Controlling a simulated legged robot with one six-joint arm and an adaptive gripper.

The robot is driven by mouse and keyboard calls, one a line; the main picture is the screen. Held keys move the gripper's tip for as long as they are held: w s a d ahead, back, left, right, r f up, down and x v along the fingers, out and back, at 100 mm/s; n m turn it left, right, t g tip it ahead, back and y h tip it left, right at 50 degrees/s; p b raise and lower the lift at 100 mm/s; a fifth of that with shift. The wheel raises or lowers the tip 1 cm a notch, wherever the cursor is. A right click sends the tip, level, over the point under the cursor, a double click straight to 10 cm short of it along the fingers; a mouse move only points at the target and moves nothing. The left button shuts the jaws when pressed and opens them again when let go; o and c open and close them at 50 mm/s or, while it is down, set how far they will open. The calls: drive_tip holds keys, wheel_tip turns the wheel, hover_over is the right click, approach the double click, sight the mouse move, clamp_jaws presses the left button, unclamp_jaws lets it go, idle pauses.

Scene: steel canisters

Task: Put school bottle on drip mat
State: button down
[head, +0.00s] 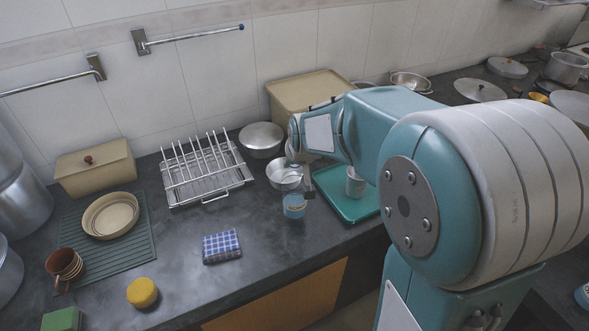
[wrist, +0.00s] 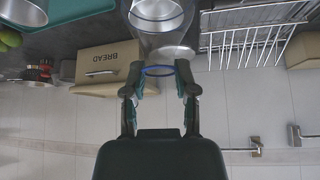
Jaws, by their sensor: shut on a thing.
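The school bottle looks clear and bluish; it shows in the head view (head: 294,207) below my gripper (head: 300,188), near the teal tray's left edge. In the wrist view my gripper (wrist: 160,84) has its two dark fingers closed on either side of the bottle's (wrist: 165,45) blue-ringed end. The bottle looks upright; I cannot tell whether its base touches the counter. The drip mat (head: 141,250) is a dark green ribbed mat at the left of the counter.
A wire dish rack (head: 205,175) stands behind. A metal bowl (head: 283,172) is behind the bottle. The teal tray (head: 335,190) holds a grey cup (head: 355,184). The mat's front right is bare.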

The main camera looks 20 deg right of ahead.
sight(295, 187)
drive_tip(key=shift+f, duration=1.5)
drive_tip(key=shift+c, duration=2)
unclamp_jaws()
drive_tip(key=shift+f, duration=0.1)
